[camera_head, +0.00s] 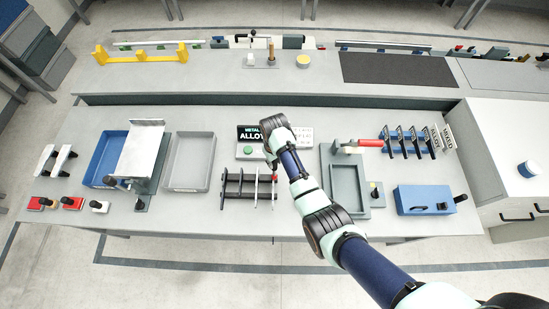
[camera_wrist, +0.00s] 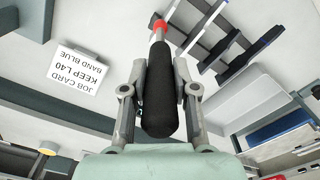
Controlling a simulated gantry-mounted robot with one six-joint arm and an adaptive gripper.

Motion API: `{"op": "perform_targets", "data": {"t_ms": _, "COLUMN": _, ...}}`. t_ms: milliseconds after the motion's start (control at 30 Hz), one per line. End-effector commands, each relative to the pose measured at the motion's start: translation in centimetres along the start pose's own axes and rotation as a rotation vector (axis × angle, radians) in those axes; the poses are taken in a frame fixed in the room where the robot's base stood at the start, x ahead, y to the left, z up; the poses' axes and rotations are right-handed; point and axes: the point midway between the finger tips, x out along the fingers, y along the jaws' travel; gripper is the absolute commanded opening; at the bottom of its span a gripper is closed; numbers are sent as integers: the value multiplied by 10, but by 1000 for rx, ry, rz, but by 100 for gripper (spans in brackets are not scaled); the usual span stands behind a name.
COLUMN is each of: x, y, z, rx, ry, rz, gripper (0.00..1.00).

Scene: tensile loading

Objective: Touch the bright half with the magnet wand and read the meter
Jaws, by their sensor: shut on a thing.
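My gripper (camera_wrist: 160,88) is shut on the black handle of the magnet wand (camera_wrist: 160,105). The wand's thin metal shaft and red band extend beyond the fingers toward the top of the wrist view. In the head view my arm's end is over the middle of the bench, and it hides the wand and fingers. I cannot make out the bright half with certainty.
A dark slotted rack (camera_head: 245,187) stands just in front of the meter. A grey tray (camera_head: 190,160) is to its left, and another grey tray (camera_head: 346,180) to its right. A blue box (camera_head: 425,199) stands further right. The wrist view shows a job card (camera_wrist: 82,68).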

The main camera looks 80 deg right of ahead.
Motion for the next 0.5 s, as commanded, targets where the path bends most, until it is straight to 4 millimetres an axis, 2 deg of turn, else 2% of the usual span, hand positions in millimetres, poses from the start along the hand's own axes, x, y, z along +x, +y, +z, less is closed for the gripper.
{"op": "perform_targets", "data": {"t_ms": 133, "x": 0, "y": 0, "z": 1, "rx": 0, "ry": -2, "rz": 0, "gripper": 0}}
{"op": "perform_targets", "data": {"t_ms": 400, "x": -29, "y": 0, "z": 0, "rx": 0, "ry": -1, "rz": 0, "gripper": 0}}
{"op": "perform_targets", "data": {"t_ms": 500, "x": -33, "y": 0, "z": 0, "rx": 0, "ry": 1, "rz": 0, "gripper": 0}}
